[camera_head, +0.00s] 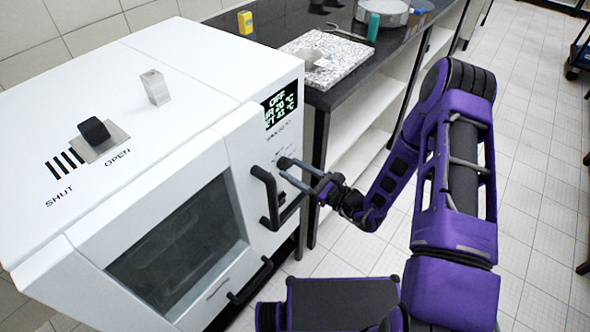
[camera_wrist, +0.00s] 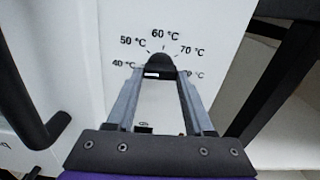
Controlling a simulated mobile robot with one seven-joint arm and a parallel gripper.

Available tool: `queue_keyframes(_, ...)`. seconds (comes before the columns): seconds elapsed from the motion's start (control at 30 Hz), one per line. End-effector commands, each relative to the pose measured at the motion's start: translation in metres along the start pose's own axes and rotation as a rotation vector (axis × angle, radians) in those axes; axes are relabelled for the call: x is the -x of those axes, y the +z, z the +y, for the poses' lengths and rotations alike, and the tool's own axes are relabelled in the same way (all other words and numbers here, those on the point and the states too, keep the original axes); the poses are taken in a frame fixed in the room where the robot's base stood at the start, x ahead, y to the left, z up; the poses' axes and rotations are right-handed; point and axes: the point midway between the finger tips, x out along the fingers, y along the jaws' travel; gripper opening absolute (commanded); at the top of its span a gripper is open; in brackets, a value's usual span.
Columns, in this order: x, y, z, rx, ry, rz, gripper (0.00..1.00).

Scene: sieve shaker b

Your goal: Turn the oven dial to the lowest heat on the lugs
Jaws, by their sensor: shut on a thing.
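The oven dial (camera_wrist: 160,62) is a small black knob on the white oven front in the wrist view. My gripper (camera_wrist: 160,75) is shut on it, one finger on each side. A short white mark shows on the dial's near face; I cannot tell which label it points to. Labels of 40, 50, 60 and 70 °C arc over the dial; a label at right is partly hidden by a finger. In the head view my gripper (camera_head: 284,169) reaches the oven (camera_head: 200,90) front below its display (camera_head: 281,104), which reads OFF on top. The dial is hard to make out there.
A black door handle (camera_head: 268,198) stands out just left of my gripper; it also shows in the wrist view (camera_wrist: 30,110). A vent slider (camera_head: 94,130) and a small metal block (camera_head: 155,87) are on the oven top. A dark bench (camera_head: 345,85) stands behind.

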Motion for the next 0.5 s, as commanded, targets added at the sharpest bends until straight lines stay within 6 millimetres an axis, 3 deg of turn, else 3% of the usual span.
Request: queue_keyframes(0.5, 0.0007, 0.0023, 0.0013, -0.459, -0.003, -0.001, 0.00)
